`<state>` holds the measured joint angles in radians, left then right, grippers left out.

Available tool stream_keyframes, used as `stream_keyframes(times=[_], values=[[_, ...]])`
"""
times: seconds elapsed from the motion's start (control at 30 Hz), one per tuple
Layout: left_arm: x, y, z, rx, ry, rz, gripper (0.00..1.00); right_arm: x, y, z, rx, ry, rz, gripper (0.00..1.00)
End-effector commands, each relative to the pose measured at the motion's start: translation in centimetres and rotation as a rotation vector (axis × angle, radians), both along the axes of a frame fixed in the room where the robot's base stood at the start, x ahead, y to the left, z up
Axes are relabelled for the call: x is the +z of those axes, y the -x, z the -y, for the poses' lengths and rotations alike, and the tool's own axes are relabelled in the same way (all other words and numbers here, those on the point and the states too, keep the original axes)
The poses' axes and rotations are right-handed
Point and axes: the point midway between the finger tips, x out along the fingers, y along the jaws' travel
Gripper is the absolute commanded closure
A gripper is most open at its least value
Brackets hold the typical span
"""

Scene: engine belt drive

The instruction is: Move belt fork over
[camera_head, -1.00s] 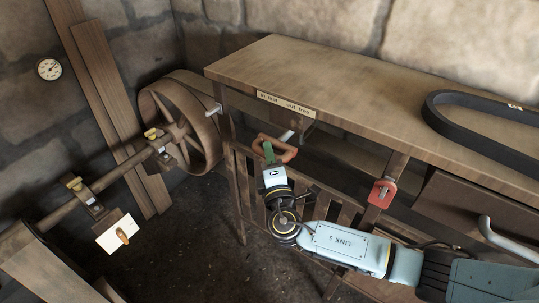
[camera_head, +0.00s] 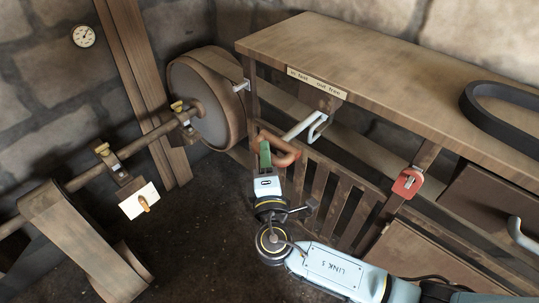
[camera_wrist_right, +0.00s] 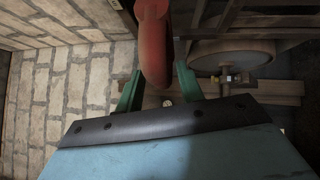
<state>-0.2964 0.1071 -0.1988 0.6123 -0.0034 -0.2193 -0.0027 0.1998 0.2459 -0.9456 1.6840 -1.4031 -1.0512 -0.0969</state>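The red-brown belt fork handle (camera_head: 284,157) hangs below the bench's left end, on a pale metal rod (camera_head: 301,129) with a bent loop. My right gripper (camera_head: 265,155) has its green fingers at the handle. In the right wrist view the red handle (camera_wrist_right: 153,48) lies between the two fingers (camera_wrist_right: 158,88), which look closed against its sides; the exact contact is hard to see. A label (camera_head: 317,82) on the bench edge reads "in fast", "out free". A pale fork end (camera_head: 241,86) shows beside the pulley (camera_head: 207,98). My left gripper is not in view.
A shaft (camera_head: 90,175) runs from the pulley to the lower left, with a white tag (camera_head: 139,200). A black belt (camera_head: 505,120) lies on the bench (camera_head: 390,75).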

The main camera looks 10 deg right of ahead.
Motion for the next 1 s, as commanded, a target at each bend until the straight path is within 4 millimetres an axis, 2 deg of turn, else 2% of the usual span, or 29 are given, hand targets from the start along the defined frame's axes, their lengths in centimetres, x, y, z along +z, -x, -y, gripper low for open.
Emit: stream_keyframes(times=[0.27, 0.43, 0.57, 0.8, 1.0], values=[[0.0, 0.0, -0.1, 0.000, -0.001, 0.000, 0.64, 0.1, -0.1, 0.2, -0.004, 0.001, 0.002, 0.58], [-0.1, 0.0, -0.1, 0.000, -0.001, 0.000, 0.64, -0.2, 1.0, 0.1, -0.004, 0.001, 0.000, 0.58], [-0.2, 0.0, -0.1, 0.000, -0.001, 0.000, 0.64, -0.6, 3.3, -0.2, -0.004, -0.001, -0.001, 0.58], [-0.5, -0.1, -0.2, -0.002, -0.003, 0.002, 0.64, -1.3, 8.7, -0.8, -0.002, -0.002, -0.003, 0.58], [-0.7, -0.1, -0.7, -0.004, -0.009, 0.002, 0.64, -1.7, 11.9, -1.2, -0.003, 0.000, -0.001, 0.58]])
